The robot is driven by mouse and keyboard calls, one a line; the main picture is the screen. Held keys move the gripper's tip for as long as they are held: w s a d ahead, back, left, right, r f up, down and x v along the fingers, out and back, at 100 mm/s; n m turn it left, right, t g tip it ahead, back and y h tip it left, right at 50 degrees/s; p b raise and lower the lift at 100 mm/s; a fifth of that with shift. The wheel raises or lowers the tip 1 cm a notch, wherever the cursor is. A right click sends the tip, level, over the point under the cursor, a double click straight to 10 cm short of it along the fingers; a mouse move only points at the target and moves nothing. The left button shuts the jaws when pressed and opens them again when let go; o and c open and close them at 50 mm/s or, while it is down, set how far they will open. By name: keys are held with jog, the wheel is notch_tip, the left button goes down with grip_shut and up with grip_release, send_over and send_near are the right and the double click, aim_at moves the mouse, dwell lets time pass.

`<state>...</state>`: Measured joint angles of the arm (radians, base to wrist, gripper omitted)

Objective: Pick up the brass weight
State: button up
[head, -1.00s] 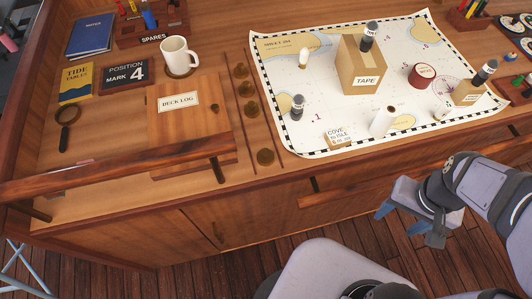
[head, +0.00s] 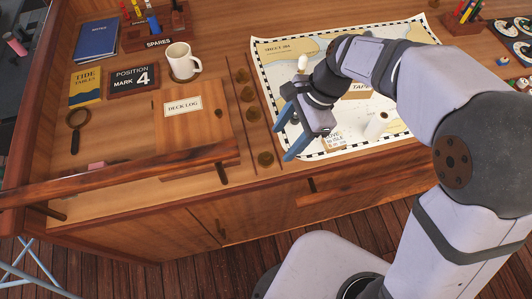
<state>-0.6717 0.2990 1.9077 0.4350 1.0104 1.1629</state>
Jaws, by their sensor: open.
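Several round brass pieces stand in a strip at the chart's left edge, among them one near the top (head: 240,75) and one apart at the bottom (head: 265,158). I cannot tell which of them, if any, is the brass weight. My gripper (head: 282,145) is open over the chart's lower left corner, its blue fingers spread and pointing down-left, just right of the brass pieces. A small dark cylinder stood there before; my gripper now mostly or fully hides it. My arm also hides much of the chart's middle and right.
Left are a deck log (head: 190,130), white mug (head: 180,58), magnifier (head: 77,122) and raised wooden rail (head: 130,173).

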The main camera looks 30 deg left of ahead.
aim_at(269, 154)
jog(key=shift+s+a+f+m+p, duration=0.2)
jog(key=shift+s+a+f, duration=0.2)
jog(key=shift+a, duration=0.25)
jog(key=shift+s+a+f+m+p, duration=0.15)
jog(key=shift+s+a+f, duration=0.2)
jog(key=shift+a, duration=0.3)
jog(key=shift+s+d+f+g+p, duration=0.15)
jog(key=shift+f+g+p, duration=0.15)
jog(key=shift+f, duration=0.15)
jog(key=p+x, duration=0.1)
jog(key=x, duration=0.2)
jog(key=shift+d+f, duration=0.15)
jog(key=shift+f, duration=0.55)
jog(key=shift+c, duration=0.5)
jog(key=c, duration=1.2)
